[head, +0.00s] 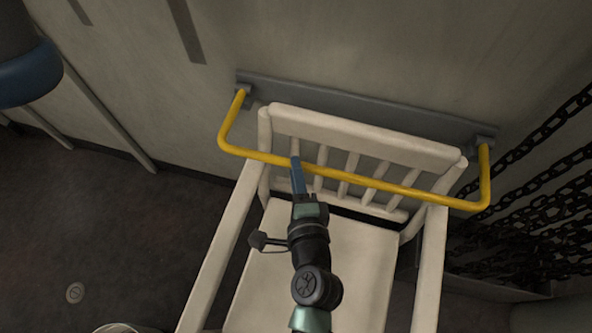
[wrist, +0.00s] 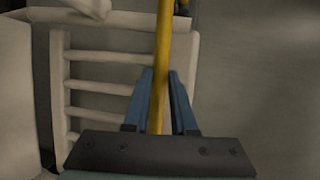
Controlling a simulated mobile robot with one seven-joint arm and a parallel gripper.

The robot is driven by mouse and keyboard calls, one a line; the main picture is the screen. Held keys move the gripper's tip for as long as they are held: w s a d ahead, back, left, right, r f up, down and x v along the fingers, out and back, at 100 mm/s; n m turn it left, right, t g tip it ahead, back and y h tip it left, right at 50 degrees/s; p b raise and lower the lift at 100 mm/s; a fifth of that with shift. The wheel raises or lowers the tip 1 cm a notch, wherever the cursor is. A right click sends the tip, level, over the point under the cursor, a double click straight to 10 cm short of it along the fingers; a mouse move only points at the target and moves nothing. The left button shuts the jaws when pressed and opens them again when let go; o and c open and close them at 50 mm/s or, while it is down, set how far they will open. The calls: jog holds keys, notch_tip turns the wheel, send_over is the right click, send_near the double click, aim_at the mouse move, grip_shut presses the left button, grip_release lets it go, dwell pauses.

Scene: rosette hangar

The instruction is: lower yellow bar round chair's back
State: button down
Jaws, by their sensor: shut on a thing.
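The yellow bar (head: 380,186) is a U-shaped tube joined at both ends to a grey rail on the wall. It reaches out around the chair's back and crosses in front of its slats in the head view. The white chair (head: 345,270) has a slatted back (head: 365,138) against the wall, and its back also shows in the wrist view (wrist: 97,86). My gripper (head: 298,166) is shut on the bar's long front stretch, left of its middle. In the wrist view the blue fingers (wrist: 160,90) lie on both sides of the bar (wrist: 162,60).
The grey wall rail (head: 360,108) runs behind the chair's top. Black chains (head: 535,220) hang at the right. A dark cylinder with a blue band (head: 30,80) is at upper left. The floor (head: 110,230) at left is mostly clear, with a pale rim at the bottom edge.

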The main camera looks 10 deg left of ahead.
jog(key=c, duration=0.8)
grip_release()
jog(key=shift+s+f, duration=0.15)
jog(key=shift+f, duration=0.35)
jog(key=shift+c, duration=0.2)
jog(key=shift+o, duration=0.5)
jog(key=shift+r, duration=0.15)
jog(key=b+v, duration=0.1)
jog(key=v, duration=1.1)
jog(key=shift+s+r, duration=0.2)
jog(key=shift+s, duration=0.15)
jog(key=shift+d, duration=0.15)
